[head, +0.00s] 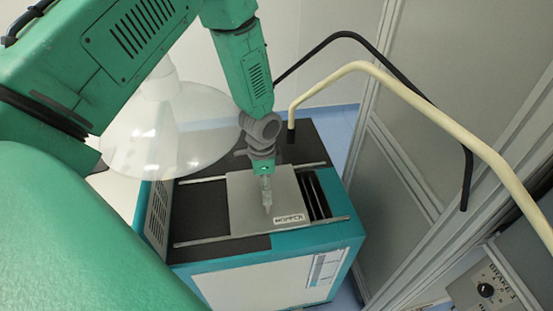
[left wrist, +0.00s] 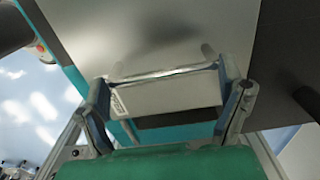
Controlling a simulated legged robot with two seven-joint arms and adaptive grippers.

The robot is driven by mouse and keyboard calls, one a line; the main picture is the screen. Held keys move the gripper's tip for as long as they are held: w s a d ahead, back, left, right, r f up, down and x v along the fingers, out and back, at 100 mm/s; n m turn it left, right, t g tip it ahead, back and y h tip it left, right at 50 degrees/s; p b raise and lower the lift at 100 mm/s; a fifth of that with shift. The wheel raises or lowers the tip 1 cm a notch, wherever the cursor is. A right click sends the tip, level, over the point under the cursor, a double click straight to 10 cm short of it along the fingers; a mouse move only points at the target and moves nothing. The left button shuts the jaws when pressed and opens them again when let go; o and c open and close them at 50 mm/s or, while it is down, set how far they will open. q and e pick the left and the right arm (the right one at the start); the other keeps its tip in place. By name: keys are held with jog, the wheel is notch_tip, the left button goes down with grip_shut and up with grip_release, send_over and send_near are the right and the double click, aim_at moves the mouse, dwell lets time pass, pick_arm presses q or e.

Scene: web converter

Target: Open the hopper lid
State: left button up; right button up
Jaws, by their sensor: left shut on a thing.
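The hopper lid (head: 245,207) is a flat grey plate on top of the teal machine, with a "HOPPER" label near its front right corner. It lies flat between two rails, and dark slots (head: 314,196) show uncovered to its right. My left gripper (head: 267,205) points down onto the lid. In the left wrist view, the fingers of my left gripper (left wrist: 165,80) stand either side of a shiny metal bar (left wrist: 165,73) that looks like the lid's handle. The gripper is shut on it. The lid (left wrist: 130,25) also fills much of that view. My right gripper is not in view.
The teal machine (head: 345,235) has a black top around the lid. A transparent dome (head: 165,130) is at the left behind my arm. A cream tube (head: 400,85) and a black tube (head: 465,150) arch at the right, beside a grey framed panel (head: 400,210).

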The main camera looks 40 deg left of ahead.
pick_arm(q)
jog(key=shift+w, duration=0.15)
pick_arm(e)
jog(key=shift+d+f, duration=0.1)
pick_arm(q)
jog(key=o, duration=1.5)
jog(key=shift+d, duration=0.15)
jog(key=shift+w+d+f, duration=0.1)
jog(key=shift+w, duration=0.05)
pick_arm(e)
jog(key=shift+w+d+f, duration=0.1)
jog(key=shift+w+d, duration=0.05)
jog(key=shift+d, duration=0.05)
pick_arm(q)
jog(key=shift+a, duration=0.2)
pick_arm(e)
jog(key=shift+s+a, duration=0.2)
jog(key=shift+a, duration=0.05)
